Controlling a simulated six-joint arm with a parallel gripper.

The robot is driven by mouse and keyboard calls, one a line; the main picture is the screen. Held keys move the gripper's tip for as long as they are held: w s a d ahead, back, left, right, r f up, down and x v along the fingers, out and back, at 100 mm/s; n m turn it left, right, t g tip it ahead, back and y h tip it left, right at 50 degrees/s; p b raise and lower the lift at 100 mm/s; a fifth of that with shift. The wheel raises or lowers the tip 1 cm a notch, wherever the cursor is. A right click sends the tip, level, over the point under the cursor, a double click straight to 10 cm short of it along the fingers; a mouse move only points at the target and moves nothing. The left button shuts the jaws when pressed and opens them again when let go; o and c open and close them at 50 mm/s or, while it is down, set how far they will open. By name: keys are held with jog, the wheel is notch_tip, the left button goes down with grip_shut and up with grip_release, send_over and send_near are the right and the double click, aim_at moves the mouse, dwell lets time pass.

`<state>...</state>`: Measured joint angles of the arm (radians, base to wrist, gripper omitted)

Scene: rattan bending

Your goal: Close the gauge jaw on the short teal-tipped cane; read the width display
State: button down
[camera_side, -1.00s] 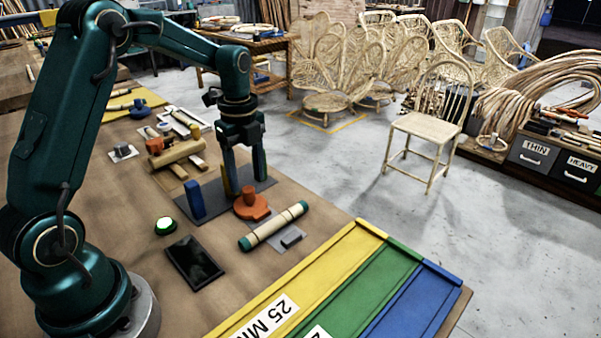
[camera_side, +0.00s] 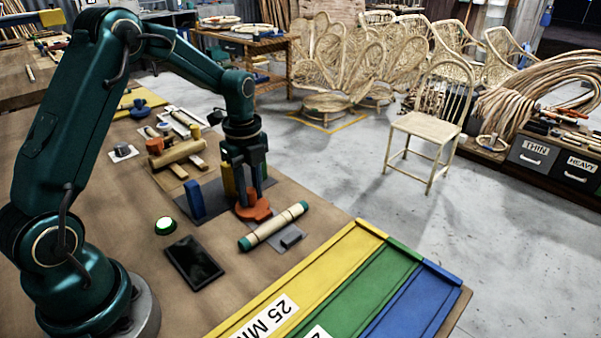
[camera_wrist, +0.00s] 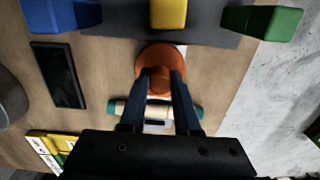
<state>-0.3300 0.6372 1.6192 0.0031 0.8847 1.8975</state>
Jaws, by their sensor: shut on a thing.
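The short teal-tipped cane (camera_side: 275,226) lies on a small grey plate beside a grey block (camera_side: 290,239); it also shows in the wrist view (camera_wrist: 119,107), partly hidden by my fingers. An orange round piece with an upright knob (camera_side: 262,212) stands just behind the cane; its disc shows in the wrist view (camera_wrist: 155,56). My gripper (camera_side: 255,201) points down with its fingers shut on the orange knob, which they mostly hide. The flat black display (camera_side: 194,262) lies left of the cane; I see no readable figure on it.
Blue (camera_side: 194,199) and yellow (camera_side: 228,180) posts stand on a dark plate behind; a green post (camera_wrist: 268,22) shows in the wrist view. Yellow (camera_side: 300,285), green and blue trays fill the front right.

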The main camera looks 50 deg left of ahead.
jog(key=shift+d, duration=2.4)
jog(key=c, duration=0.6)
grip_release()
jog(key=shift+a, duration=0.1)
jog(key=shift+r, duration=2.6)
